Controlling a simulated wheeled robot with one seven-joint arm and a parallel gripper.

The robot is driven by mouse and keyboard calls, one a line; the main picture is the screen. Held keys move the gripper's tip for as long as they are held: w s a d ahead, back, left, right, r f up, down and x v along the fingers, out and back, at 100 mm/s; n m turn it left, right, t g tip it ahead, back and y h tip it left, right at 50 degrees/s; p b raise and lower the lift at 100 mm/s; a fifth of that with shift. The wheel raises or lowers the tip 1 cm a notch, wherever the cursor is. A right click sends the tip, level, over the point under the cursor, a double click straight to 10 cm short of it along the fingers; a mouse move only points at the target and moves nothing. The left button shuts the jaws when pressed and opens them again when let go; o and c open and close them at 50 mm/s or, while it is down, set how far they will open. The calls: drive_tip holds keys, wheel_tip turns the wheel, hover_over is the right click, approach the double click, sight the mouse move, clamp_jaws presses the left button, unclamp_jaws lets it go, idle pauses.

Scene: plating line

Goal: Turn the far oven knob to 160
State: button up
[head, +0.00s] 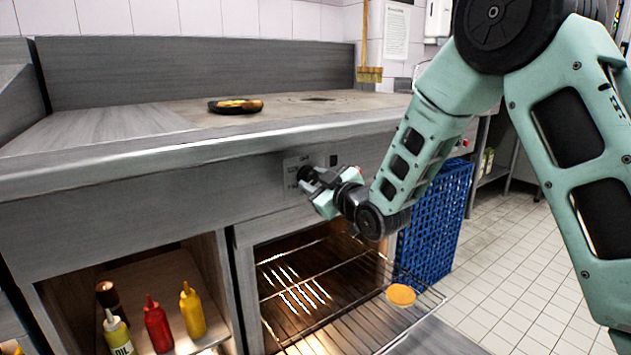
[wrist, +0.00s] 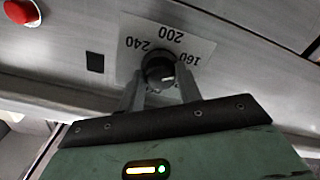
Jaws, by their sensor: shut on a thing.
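The oven knob (wrist: 158,66) is round and black. It sits on a pale dial plate (wrist: 192,22) on the oven's metal front. The plate reads 240, 200 and 160, and the numbers appear upside down in the wrist view. A small light mark shows on the knob, but I cannot tell exactly which number it points to. My gripper (head: 308,181) is at the dial panel in the head view, with its fingers on either side of the knob. It is shut on the knob, and its fingers hide part of it.
A red button (wrist: 20,12) and a small black square are on the same front. Below, an open oven rack (head: 335,308) sticks out with a round golden item on it. Sauce bottles (head: 158,322) stand in the left shelf. A blue crate (head: 437,220) stands right of the oven.

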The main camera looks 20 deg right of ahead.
drive_tip(key=o, duration=0.9)
drive_tip(key=shift+w+a+r, duration=0.1)
drive_tip(key=shift+r, duration=0.05)
drive_tip(key=shift+c, duration=0.2)
drive_tip(key=shift+o, duration=0.6)
drive_tip(key=shift+w, duration=0.1)
drive_tip(key=b+v, duration=0.3)
drive_tip(key=v, duration=0.9)
drive_tip(key=shift+f, duration=0.4)
drive_tip(key=shift+b, duration=1.25)
